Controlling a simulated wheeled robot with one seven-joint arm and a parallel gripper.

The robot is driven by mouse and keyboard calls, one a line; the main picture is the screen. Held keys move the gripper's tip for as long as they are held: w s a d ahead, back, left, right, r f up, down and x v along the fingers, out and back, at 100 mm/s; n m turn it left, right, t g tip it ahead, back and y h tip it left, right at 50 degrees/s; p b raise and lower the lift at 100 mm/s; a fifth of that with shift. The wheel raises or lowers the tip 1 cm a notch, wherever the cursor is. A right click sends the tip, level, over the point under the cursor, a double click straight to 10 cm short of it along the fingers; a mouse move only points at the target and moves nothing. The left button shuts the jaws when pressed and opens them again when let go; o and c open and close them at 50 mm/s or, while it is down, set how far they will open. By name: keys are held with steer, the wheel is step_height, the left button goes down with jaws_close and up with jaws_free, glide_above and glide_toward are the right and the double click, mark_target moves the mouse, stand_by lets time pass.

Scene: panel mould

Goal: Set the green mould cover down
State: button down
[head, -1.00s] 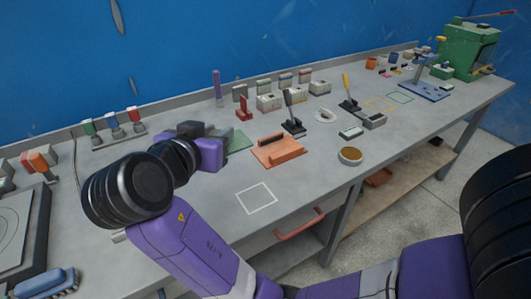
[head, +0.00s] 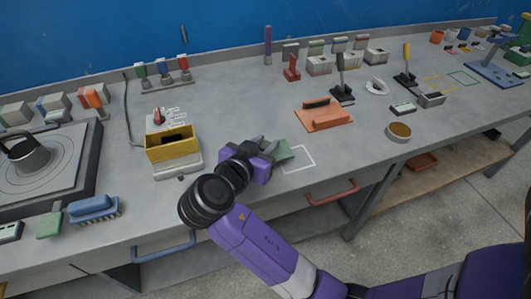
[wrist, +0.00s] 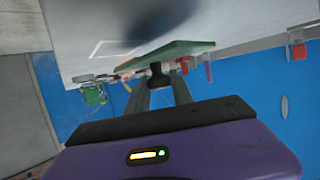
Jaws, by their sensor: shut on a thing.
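The green mould cover (head: 284,150) is a flat plate with a dark knob. My gripper (head: 268,146) is shut on that knob, and my gripper partly hides the cover in the head view. In the wrist view the cover (wrist: 185,48) is seen nearly edge-on, slightly tilted in the picture, with its knob between the fingers of my gripper (wrist: 160,82). A white outlined square (head: 312,161) is on the grey bench; the cover overlaps its left part in the head view. A dark shadow lies on the bench in the wrist view, and the cover appears above the surface.
An orange plate with a handle (head: 323,117) lies behind and right of the outline. A yellow-topped box (head: 172,147) stands to the left. A round bowl (head: 398,132) stands to the right. The bench (head: 230,105) is bare behind my gripper, and its front edge is close.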

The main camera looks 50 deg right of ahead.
steer(key=shift+f, duration=1.7)
steer(key=shift+f, duration=0.1)
steer(key=shift+f, duration=0.1)
steer(key=c, duration=1.1)
jaws_free()
steer(key=shift+r, duration=0.25)
steer(key=b+v, duration=0.1)
steer(key=v, duration=1.1)
